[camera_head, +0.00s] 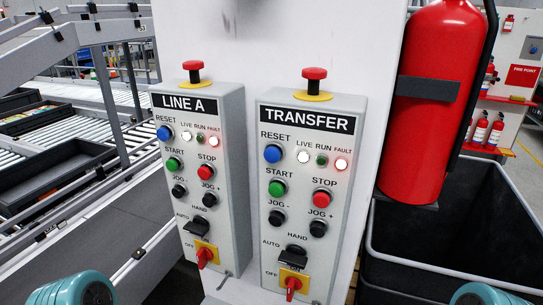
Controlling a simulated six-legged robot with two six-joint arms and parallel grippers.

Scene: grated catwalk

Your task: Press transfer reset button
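The TRANSFER control box (342,185) is a grey panel on a white column, right of a similar LINE A box (231,175). The blue transfer reset button (272,153) sits at its upper left under the word RESET. The LIVE lamp (303,156) is white, the RUN lamp (322,159) is dark green and the FAULT lamp (341,164) glows with a red rim. Nothing covers the reset button. Teal parts of my arms show at the bottom left and bottom right corners, apart from the boxes. Neither gripper is in view.
The LINE A box has its own blue reset button (163,133). Red emergency stops (315,74) top both boxes. A green start button (277,188) and red stop button (322,198) sit below the transfer lamps. A fire extinguisher (440,95) and dark bin (450,235) stand right.

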